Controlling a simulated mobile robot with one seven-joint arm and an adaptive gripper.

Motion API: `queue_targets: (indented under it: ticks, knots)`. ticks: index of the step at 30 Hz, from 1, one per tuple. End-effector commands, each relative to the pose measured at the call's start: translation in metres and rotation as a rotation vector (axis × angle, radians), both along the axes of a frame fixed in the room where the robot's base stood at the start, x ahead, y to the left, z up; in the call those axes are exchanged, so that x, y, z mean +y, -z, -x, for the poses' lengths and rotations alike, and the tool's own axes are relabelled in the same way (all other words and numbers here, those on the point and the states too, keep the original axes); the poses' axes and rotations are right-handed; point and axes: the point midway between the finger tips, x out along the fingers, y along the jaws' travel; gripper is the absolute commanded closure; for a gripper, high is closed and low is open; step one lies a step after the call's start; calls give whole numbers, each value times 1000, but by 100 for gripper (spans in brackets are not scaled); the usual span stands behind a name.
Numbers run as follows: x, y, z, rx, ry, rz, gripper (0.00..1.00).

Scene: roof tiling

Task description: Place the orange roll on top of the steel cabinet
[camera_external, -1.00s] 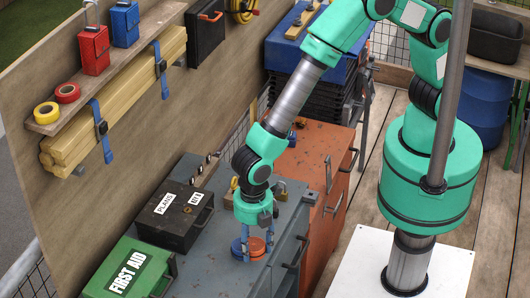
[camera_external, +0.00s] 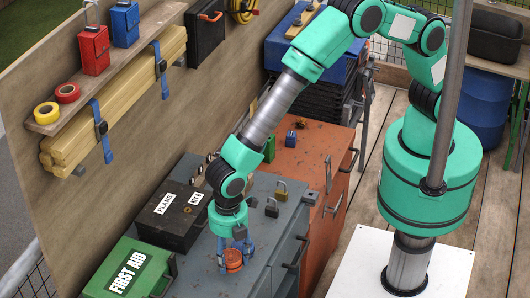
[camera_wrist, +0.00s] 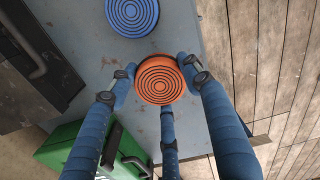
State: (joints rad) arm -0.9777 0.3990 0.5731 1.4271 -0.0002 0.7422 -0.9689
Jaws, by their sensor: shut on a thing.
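The orange roll (camera_external: 233,261) is at the top of the grey steel cabinet (camera_external: 206,280), near its front part, under my gripper (camera_external: 236,248). In the wrist view it shows as a ridged orange disc (camera_wrist: 160,80) between my blue fingers, which are shut on it. I cannot tell whether its underside touches the cabinet top. A similar blue roll (camera_wrist: 131,14) lies on the grey top, apart from the orange one; my gripper seems to hide it in the external view.
A green first-aid box (camera_external: 129,270) and a black case (camera_external: 174,216) stand left of the cabinet's bare strip. Padlocks (camera_external: 272,208) sit on the grey top behind my gripper. A rust-orange cabinet (camera_external: 300,165) adjoins it at the back. A wooden wall rises at left.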

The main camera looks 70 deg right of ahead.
Motion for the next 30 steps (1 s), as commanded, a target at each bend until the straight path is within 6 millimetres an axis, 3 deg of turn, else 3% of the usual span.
queue_targets:
  ticks: [10, 25, 26, 28, 30]
  knots:
    - [4, 34, -3, 1, 0, 0, 80]
    - [4, 39, -3, 0, 0, 0, 80]
    - [4, 39, -3, 0, 0, 0, 48]
    - [4, 39, -3, 0, 0, 0, 34]
    - [4, 39, -3, 0, 0, 0, 33]
